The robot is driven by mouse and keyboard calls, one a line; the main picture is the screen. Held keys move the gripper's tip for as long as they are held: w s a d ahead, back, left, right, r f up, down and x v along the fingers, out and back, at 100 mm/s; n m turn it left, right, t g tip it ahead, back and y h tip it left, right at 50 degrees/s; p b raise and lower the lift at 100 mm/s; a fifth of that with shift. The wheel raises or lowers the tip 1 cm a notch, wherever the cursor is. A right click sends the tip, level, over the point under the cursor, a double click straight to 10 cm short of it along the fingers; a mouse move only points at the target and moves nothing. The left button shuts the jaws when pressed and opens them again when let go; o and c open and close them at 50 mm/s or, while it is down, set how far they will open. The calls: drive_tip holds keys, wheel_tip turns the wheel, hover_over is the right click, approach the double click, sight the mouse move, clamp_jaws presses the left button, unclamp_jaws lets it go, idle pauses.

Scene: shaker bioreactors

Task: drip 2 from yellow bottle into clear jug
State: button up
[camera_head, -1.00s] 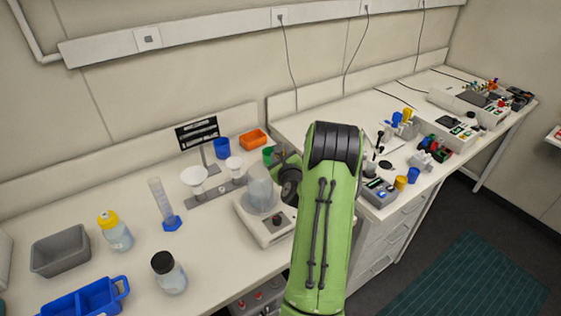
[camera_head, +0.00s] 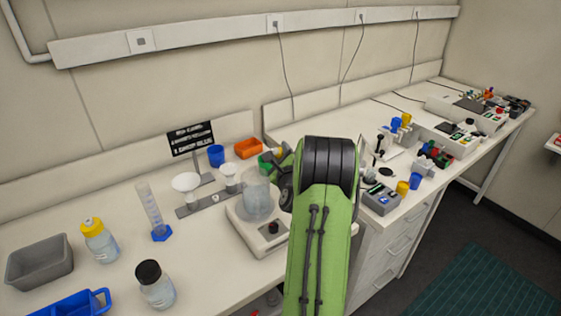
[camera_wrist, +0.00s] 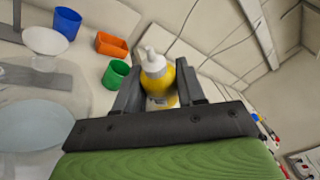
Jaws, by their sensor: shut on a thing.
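My gripper (camera_wrist: 157,82) is shut on the yellow bottle (camera_wrist: 155,75), a small squeeze bottle with a white nozzle, seen between the two fingers in the wrist view. In the head view my gripper (camera_head: 283,168) is partly hidden by my arm, and a bit of the yellow bottle (camera_head: 278,151) shows beside it. The clear jug (camera_head: 257,200) stands on a white stirrer-like device, just left of my gripper. Its see-through body (camera_wrist: 38,125) fills the left of the wrist view. The bottle is beside the jug, apart from its opening in the wrist view. I see no drop.
The white device (camera_head: 262,238) has a dark knob. Behind stand a green cup (camera_head: 265,162), an orange tray (camera_head: 248,148) and a blue cup (camera_head: 216,156). White funnels (camera_head: 186,182) are on a grey stand to the left. A yellow-capped bottle (camera_head: 100,243) and black-capped bottle (camera_head: 157,287) stand further left.

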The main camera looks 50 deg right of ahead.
sight(274, 149)
drive_tip(key=shift+s+d+r+n+t+h+b, duration=0.15)
drive_tip(key=shift+n+b, duration=0.4)
drive_tip(key=shift+b, duration=0.65)
drive_tip(key=shift+w+d+r+n+t+h+b, duration=0.2)
drive_tip(key=shift+n+b, duration=0.35)
drive_tip(key=shift+b, duration=0.6)
drive_tip(key=shift+n+b, duration=0.3)
drive_tip(key=shift+b, duration=0.3)
drive_tip(key=shift+s+d+r+n+t+b, duration=0.15)
drive_tip(key=shift+n+t+b, duration=0.3)
drive_tip(key=shift+b, duration=0.7)
drive_tip(key=shift+r+n+b, duration=0.2)
drive_tip(key=shift+n+b, duration=0.35)
drive_tip(key=shift+b, duration=0.3)
drive_tip(key=shift+r+n+h+b, duration=0.15)
drive_tip(key=shift+n+h+b, duration=0.15)
drive_tip(key=shift+b, duration=0.3)
drive_tip(key=a+b, duration=0.1)
drive_tip(key=a+n+t+b, duration=0.1)
drive_tip(key=w+a+r+n+b, duration=0.1)
drive_tip(key=shift+a, duration=0.15)
drive_tip(key=n+b, duration=0.1)
drive_tip(key=a+n+t+b, duration=0.1)
drive_tip(key=b, duration=0.1)
drive_tip(key=a+r+n+b, duration=0.1)
drive_tip(key=shift+w+t, duration=0.3)
drive_tip(key=shift+t, duration=0.1)
